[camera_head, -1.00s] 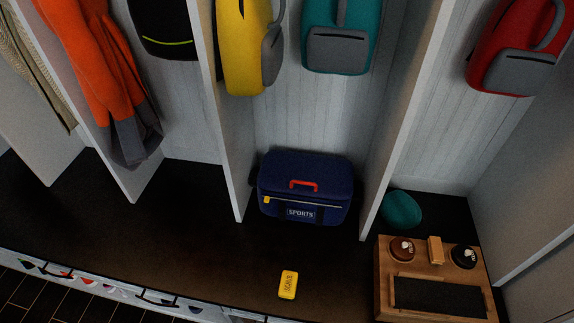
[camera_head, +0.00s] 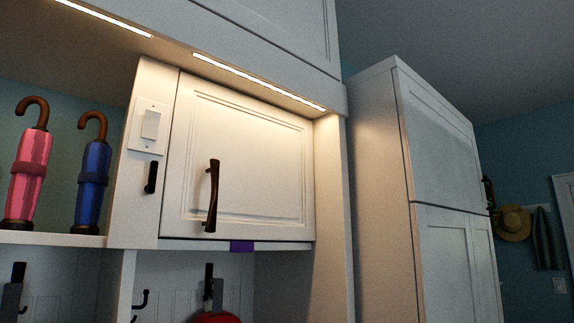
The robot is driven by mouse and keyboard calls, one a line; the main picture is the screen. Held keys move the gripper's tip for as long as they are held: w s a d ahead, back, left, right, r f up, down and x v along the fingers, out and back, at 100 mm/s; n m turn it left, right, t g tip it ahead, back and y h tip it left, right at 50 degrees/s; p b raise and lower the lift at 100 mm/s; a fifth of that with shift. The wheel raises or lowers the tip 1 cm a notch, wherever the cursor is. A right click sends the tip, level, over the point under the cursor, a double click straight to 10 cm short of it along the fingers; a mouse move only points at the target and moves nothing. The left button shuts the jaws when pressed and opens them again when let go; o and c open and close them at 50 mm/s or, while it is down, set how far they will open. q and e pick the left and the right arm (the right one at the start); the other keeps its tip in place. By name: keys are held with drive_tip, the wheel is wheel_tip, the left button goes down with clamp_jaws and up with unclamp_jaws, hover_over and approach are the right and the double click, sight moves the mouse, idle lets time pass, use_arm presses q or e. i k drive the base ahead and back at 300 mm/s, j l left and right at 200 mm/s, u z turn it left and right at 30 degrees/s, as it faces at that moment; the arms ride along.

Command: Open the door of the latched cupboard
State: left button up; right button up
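A white cupboard door (camera_head: 260,160) with a raised panel is shut in the upper middle of the head view. A dark vertical handle (camera_head: 212,196) is on its left side. A small black piece (camera_head: 151,177), perhaps the latch, is on the white post left of the door, below a white switch plate (camera_head: 149,126). A small purple piece (camera_head: 242,246) shows just under the door's lower edge. Neither of my grippers is in view.
A pink umbrella (camera_head: 29,168) and a blue umbrella (camera_head: 92,178) stand on the shelf to the left. A tall white cabinet (camera_head: 375,190) stands to the right. Black hooks (camera_head: 140,300) and a red item (camera_head: 213,317) show below. Lit strips run above.

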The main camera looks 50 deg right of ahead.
sight(239, 166)
drive_tip(key=z, duration=1.35)
